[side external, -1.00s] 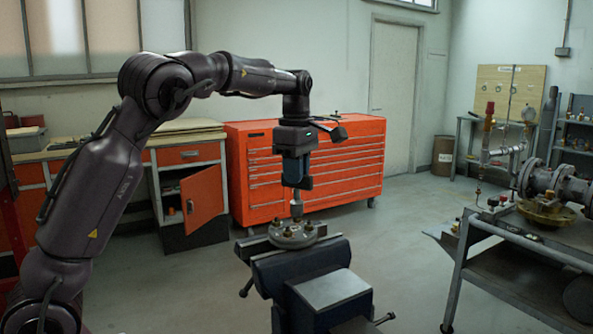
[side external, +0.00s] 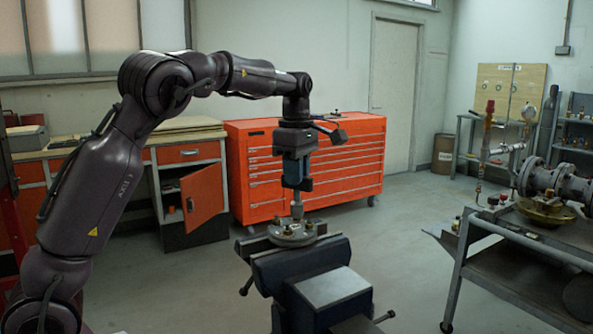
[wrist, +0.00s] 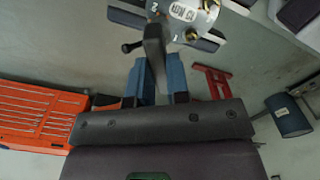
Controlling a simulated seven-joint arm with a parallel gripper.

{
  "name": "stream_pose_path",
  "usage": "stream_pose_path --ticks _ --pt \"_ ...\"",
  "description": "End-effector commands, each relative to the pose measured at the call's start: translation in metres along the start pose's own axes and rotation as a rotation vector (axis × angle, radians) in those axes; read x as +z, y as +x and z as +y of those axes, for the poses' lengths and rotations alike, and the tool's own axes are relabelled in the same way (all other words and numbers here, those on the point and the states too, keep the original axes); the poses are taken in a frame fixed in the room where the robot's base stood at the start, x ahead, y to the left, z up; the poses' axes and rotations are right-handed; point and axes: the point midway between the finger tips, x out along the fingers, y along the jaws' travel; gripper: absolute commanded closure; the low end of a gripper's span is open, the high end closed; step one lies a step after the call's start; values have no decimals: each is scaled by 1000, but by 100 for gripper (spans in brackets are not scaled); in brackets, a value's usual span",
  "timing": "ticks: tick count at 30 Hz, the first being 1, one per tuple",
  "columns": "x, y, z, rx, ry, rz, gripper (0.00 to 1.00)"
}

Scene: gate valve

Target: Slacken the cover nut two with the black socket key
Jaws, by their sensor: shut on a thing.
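The round grey cover (side external: 291,236) lies on the vise, with several brass-coloured nuts around it. In the wrist view part of the cover (wrist: 200,15) shows at the top, with marks 1 and 2 and a brass nut (wrist: 191,36). My gripper (side external: 297,187) is above the cover, pointing down, its blue fingers shut on the socket key (side external: 297,207). The key stands upright, its lower end at the cover. In the wrist view the dark key (wrist: 154,50) sits between my fingers, near mark 2. It hides the nut there, so the socket's fit cannot be seen.
The blue vise (side external: 300,262) carries the cover. An orange tool chest (side external: 340,170) stands behind. A grey cart (side external: 500,250) with a valve and pipework (side external: 550,185) is at the right. The floor between vise and cart is clear.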

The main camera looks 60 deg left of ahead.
Motion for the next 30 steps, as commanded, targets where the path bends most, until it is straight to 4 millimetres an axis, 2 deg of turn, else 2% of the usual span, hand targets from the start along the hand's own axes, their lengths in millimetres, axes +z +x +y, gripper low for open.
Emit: stream_pose_path --ticks 15,21,30 --pt "0 7 0 0 -1 0 100" --pt "0 7 0 1 -101 0 100" --pt "0 7 0 1 -156 0 100"
